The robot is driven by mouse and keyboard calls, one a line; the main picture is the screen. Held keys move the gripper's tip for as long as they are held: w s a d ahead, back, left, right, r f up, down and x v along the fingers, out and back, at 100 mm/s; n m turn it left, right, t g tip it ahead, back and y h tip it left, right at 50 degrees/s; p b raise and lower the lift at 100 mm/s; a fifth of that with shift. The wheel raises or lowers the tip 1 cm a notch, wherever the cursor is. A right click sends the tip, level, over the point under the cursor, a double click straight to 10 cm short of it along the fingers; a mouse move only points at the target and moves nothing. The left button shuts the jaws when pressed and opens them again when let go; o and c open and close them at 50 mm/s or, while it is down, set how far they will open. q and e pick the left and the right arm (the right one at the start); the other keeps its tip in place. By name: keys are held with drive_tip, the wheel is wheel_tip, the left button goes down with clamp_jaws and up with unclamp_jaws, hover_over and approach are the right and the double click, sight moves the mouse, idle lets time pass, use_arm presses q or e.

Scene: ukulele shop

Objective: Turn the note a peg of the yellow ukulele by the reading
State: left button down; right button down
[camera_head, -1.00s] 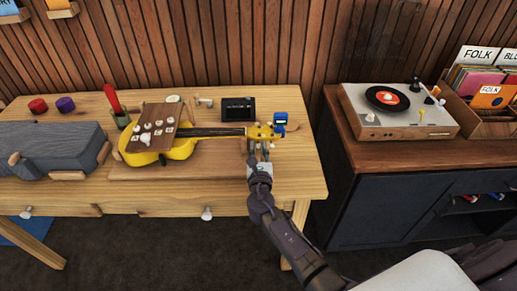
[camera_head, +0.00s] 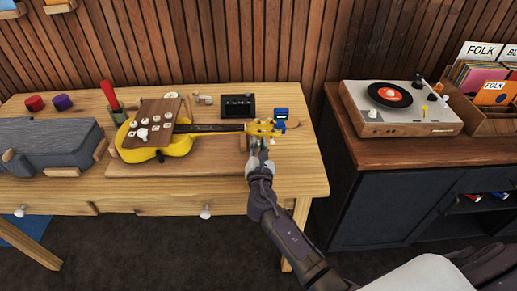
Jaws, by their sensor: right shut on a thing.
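The yellow ukulele (camera_head: 180,148) lies on the wooden workbench (camera_head: 210,200), its dark neck pointing right. A brown board with several white round pieces rests over its body. Its yellow headstock (camera_head: 262,128) is at the right, with small pegs along its edge. A small blue tuner (camera_head: 281,116) sits at the headstock's end; its reading is too small to make out. My right gripper (camera_head: 258,150) is at the near edge of the headstock, shut on a peg. The peg is mostly hidden by the fingers, and which note it is for cannot be told. My left gripper is not in view.
A black device (camera_head: 238,106) lies behind the neck. A red-handled tool (camera_head: 109,96) stands behind the body. A grey case (camera_head: 45,147) fills the bench's left. A record player (camera_head: 400,107) stands on the cabinet across a gap at right.

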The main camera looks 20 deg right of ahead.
drive_tip(key=m+b, duration=0.1)
drive_tip(key=m, duration=0.1)
drive_tip(key=m+b, duration=0.2)
drive_tip(key=m, duration=0.1)
drive_tip(key=shift+f+m, duration=0.2)
drive_tip(key=shift+m, duration=0.1)
drive_tip(key=shift+r+m+b, duration=0.1)
drive_tip(key=shift+m+b, duration=1.15)
drive_tip(key=shift+m, duration=0.55)
drive_tip(key=c, duration=1.4)
unclamp_jaws()
drive_tip(key=shift+o, duration=0.2)
